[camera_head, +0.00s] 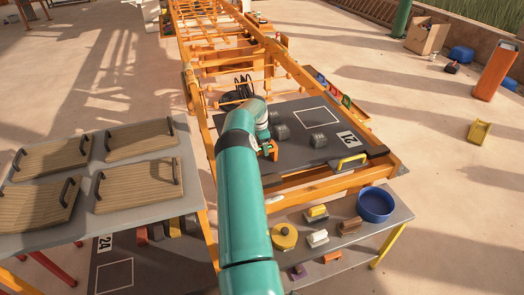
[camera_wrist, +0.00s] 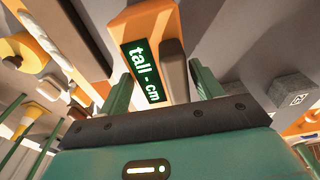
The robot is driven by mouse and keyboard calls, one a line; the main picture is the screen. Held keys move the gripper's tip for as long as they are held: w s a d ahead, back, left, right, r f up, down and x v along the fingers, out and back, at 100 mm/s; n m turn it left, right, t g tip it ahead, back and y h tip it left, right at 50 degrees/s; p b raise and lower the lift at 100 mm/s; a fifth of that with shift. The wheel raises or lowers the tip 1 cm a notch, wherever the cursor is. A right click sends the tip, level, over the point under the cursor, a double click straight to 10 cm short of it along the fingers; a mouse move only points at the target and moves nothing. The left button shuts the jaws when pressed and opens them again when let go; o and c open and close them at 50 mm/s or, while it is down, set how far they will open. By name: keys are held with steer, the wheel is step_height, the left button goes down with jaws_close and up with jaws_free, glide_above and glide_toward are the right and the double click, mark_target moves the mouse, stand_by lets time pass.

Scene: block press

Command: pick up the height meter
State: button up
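The height meter (camera_wrist: 150,25) is an orange device with a dark display (camera_wrist: 143,75) reading "tall - cm" in the wrist view. It lies in front of my gripper (camera_wrist: 163,80), between the two teal fingers. A gap shows between the right finger and the meter's brownish side part; contact at the left finger is unclear. The fingers look open. In the head view my gripper (camera_head: 266,147) is low over the dark press board, and a small orange part (camera_head: 273,152) shows beside it. My arm hides much of that area.
A lower shelf carries a blue bowl (camera_head: 376,205) and several small blocks. At left, a grey table (camera_head: 95,148) bears wooden boards with handles.

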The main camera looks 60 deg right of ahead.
steer(key=c, duration=0.9)
steer(key=shift+o, duration=0.2)
steer(key=shift+r, duration=0.15)
steer(key=shift+d+r, duration=0.1)
steer(key=shift+r, duration=0.45)
step_height(320, 180, up, 2)
steer(key=shift+r, duration=0.15)
steer(key=s+a+r, duration=0.9)
steer(key=s, duration=0.1)
steer(key=shift+s+r, duration=0.2)
steer(key=shift+s, duration=0.2)
